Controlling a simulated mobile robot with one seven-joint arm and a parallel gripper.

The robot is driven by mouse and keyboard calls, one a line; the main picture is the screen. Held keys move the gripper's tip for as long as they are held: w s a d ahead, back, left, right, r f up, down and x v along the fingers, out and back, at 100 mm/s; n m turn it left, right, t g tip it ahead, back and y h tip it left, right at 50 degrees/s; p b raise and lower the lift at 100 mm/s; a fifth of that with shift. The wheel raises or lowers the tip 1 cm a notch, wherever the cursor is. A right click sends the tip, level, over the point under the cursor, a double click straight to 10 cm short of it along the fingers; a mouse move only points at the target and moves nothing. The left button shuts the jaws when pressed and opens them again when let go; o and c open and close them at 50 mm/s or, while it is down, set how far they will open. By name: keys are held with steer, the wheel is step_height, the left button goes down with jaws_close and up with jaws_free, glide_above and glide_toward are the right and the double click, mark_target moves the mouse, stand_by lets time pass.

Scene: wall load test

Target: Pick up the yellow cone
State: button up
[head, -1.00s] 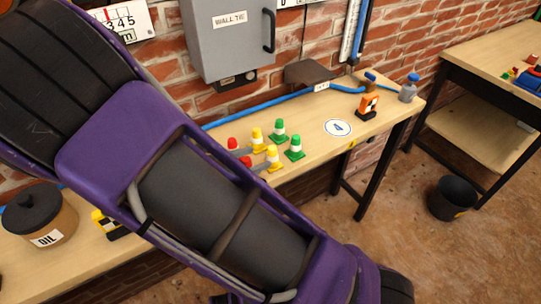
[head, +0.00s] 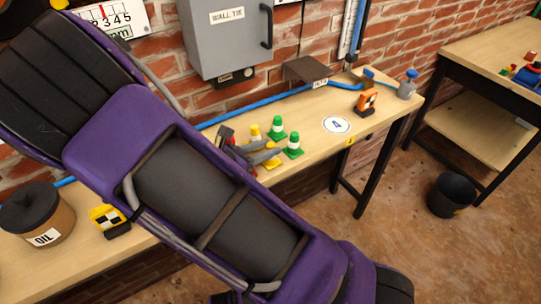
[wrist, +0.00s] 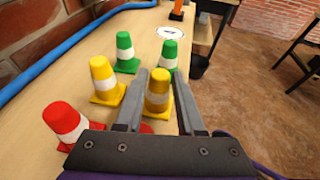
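Two yellow cones with white bands stand on the wooden bench. The nearer yellow cone (wrist: 158,97) is between the two fingers of my open gripper (wrist: 159,78) in the wrist view; I cannot tell whether either finger touches it. The other yellow cone (wrist: 104,78) stands outside the left finger and also shows in the head view (head: 254,133). In the head view, my gripper's grey fingers (head: 268,152) partly cover the nearer cone.
Two green cones (wrist: 125,52) (wrist: 169,54) stand just beyond. A red cone (wrist: 65,121) is at the left; more red shows partly hidden by my gripper. A blue hose (wrist: 62,48) runs along the wall.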

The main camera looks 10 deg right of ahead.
jaws_close()
